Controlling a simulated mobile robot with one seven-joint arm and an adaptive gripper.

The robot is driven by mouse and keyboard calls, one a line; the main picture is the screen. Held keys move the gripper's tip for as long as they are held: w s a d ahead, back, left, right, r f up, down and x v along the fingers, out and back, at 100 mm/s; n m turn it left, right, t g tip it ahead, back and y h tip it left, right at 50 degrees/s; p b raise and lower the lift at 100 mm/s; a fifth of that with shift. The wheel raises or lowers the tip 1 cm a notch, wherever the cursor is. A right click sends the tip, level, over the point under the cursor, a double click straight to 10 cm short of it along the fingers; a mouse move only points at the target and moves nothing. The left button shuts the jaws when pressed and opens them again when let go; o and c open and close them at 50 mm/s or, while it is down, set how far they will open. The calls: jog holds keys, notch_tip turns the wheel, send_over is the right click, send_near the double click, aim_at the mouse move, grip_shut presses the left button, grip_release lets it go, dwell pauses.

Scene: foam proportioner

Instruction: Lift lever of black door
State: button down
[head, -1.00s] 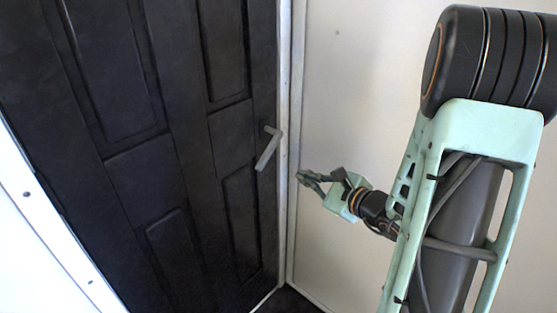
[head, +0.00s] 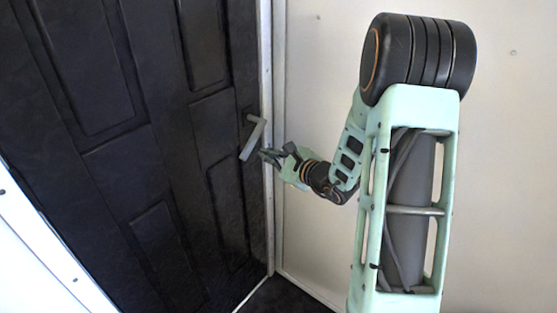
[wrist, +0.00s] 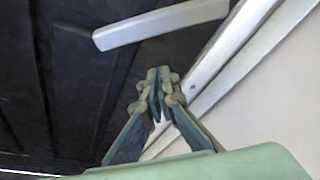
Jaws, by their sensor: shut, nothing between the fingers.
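The black door (head: 165,150) has raised panels and stands within a white frame. Its grey lever (head: 253,139) sits near the right edge of the door and slopes down to the left in the head view. In the wrist view the lever (wrist: 160,25) crosses the top of the picture. My gripper (head: 266,154) is just below and right of the lever in the head view. In the wrist view its fingertips (wrist: 158,76) are together and empty, below the lever in the picture. I cannot tell whether they touch the lever; a gap shows between them.
The white door frame (head: 268,200) runs down close beside my gripper. A pale wall (head: 320,90) stands to the right. Dark floor (head: 285,298) shows at the bottom. A white frame edge (head: 40,245) lies at the lower left.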

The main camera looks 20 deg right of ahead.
aim_at(253, 145)
jog(key=shift+s+a+r, duration=0.3)
jog(key=shift+r, duration=0.25)
jog(key=shift+s+a+r, duration=0.25)
jog(key=shift+a+r, duration=0.05)
jog(key=shift+r, duration=0.2)
jog(key=shift+s+a+r, duration=0.3)
jog(key=shift+r, duration=0.25)
jog(key=shift+r+p, duration=0.1)
jog(key=shift+p, duration=0.3)
jog(key=r+m+p, duration=0.1)
jog(key=p, duration=0.1)
jog(key=s+a+r+m+g+p, duration=0.1)
jog(key=p, duration=0.1)
jog(key=shift+a+m+y, duration=0.1)
jog(key=shift+m+y, duration=0.2)
jog(key=shift+y, duration=0.1)
jog(key=m+p, duration=0.1)
jog(key=r+m+g+y+p, duration=0.1)
jog(key=shift+s+a+r+p, duration=0.25)
jog(key=shift+a+p, duration=0.1)
jog(key=shift+a, duration=0.05)
jog(key=shift+r, duration=0.15)
jog(key=shift+a+r, duration=0.1)
jog(key=shift+r, duration=0.1)
jog(key=shift+f, duration=0.1)
